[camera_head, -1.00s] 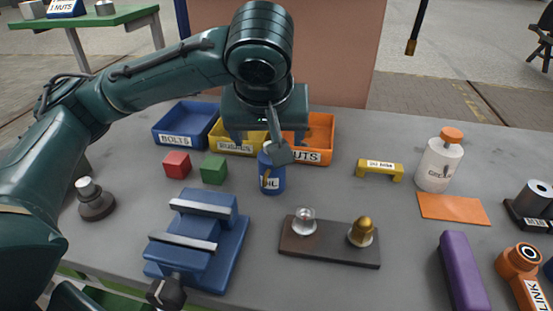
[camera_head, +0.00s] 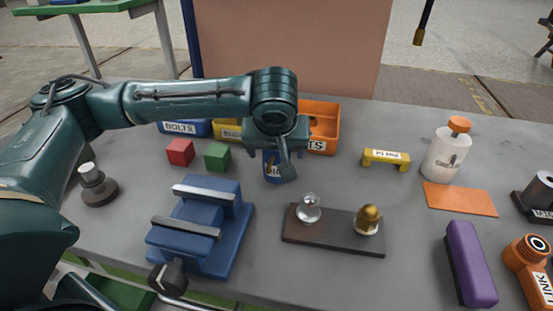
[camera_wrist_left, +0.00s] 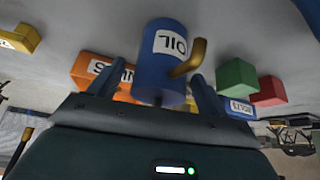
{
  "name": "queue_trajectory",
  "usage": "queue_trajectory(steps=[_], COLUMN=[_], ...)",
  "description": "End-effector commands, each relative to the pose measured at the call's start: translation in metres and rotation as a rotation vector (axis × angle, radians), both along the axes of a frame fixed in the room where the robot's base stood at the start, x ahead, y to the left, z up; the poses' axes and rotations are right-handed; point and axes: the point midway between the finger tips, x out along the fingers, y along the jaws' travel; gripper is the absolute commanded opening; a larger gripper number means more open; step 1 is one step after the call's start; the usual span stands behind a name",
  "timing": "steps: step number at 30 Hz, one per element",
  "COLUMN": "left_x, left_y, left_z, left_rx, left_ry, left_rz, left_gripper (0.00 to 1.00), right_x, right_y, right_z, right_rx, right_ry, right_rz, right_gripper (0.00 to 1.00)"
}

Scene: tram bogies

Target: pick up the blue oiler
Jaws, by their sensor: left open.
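The blue oiler (camera_head: 270,172) is a small blue can with a white "OIL" label and a brass spout. It stands on the grey bench, partly hidden by my left gripper (camera_head: 277,156), which is over it in the head view. In the left wrist view, which is upside down, the oiler (camera_wrist_left: 160,75) is between the two open fingers of my left gripper (camera_wrist_left: 164,70). A gap shows by the left finger; the spout is close to the right one. I cannot tell whether they touch. My right gripper is not in view.
Bins in blue (camera_head: 188,129), yellow (camera_head: 228,130) and orange (camera_head: 325,127) stand behind the oiler. A red block (camera_head: 180,152), a green block (camera_head: 217,157) and a blue vice (camera_head: 205,228) are left. A plate with two knobs (camera_head: 333,237) is in front.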

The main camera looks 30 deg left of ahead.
Motion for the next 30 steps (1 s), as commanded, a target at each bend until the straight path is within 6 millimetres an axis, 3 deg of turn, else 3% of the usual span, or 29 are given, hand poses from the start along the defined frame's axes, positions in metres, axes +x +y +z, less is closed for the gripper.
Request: queue_trajectory(steps=[8, 27, 30], left_x=[0.0020, 0.0018, 0.0019], left_y=[0.0012, 0.0010, 0.0009], left_z=[-0.0036, -0.0033, -0.0029], left_rx=[0.000, 0.000, -0.001], left_ry=[-0.001, 0.000, -0.001], left_rz=[0.000, 0.000, 0.000], left_gripper=[0.77, 0.26, 0.25], right_x=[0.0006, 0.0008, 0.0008], right_y=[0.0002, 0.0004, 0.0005], right_z=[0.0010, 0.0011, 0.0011], right_rx=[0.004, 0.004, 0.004], right_ry=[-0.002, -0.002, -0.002], right_rz=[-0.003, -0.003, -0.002], right_gripper=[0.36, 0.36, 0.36])
